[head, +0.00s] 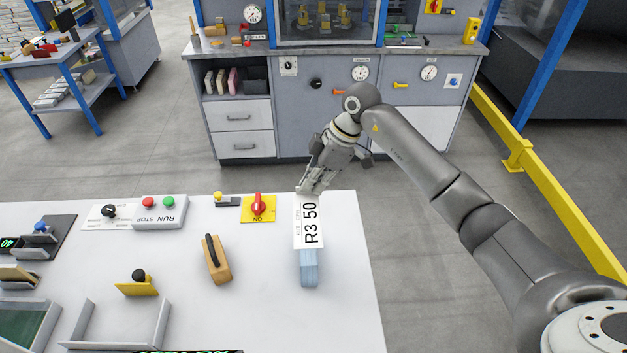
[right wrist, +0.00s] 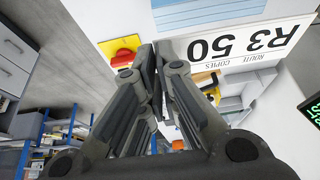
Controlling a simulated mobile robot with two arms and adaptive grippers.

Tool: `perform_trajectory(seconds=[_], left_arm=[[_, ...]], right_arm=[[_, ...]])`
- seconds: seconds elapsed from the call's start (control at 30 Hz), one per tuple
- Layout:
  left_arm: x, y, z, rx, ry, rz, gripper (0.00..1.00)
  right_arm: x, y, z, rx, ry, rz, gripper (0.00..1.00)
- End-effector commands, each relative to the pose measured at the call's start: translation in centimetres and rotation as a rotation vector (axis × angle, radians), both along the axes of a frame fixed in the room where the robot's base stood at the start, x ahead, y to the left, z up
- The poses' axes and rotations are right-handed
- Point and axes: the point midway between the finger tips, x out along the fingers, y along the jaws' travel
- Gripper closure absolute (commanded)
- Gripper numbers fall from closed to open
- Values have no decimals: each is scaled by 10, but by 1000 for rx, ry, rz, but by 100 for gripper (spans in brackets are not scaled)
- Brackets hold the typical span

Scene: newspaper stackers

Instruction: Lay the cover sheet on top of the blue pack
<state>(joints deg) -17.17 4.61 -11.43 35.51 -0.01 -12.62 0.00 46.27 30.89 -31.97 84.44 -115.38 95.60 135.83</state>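The cover sheet (head: 309,222) is a white strip marked R3 50. In the head view it covers the far part of the blue pack (head: 309,269), whose near end shows below it. I cannot tell whether the sheet touches the pack. My right gripper (head: 310,191) is at the sheet's far edge, its fingers close together on that edge. In the right wrist view the fingertips (right wrist: 160,52) meet at the edge of the sheet (right wrist: 250,42), and the light blue pack (right wrist: 195,14) shows beyond. My left gripper is not in view.
On the white table (head: 350,310) are a yellow plate with a red knob (head: 258,208), a wooden block with a black handle (head: 215,260), a yellow piece with a black knob (head: 137,284) and a RUN/STOP box (head: 160,212). A grey workbench (head: 330,125) stands behind.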

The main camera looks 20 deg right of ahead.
Motion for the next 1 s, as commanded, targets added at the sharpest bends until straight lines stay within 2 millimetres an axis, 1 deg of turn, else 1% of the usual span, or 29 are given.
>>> perform_trajectory(seconds=[0.03, 0.4, 0.6, 0.8, 1.0], left_arm=[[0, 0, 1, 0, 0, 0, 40], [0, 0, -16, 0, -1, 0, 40], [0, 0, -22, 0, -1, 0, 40], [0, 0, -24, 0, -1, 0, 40], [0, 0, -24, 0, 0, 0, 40]], right_arm=[[0, 0, -2, 3, 0, -1, 100], [0, 0, -39, 2, 0, 1, 100], [0, 0, -54, 3, 0, 1, 100], [0, 0, -61, 3, -1, 1, 100], [0, 0, -61, 3, -1, 1, 100]])
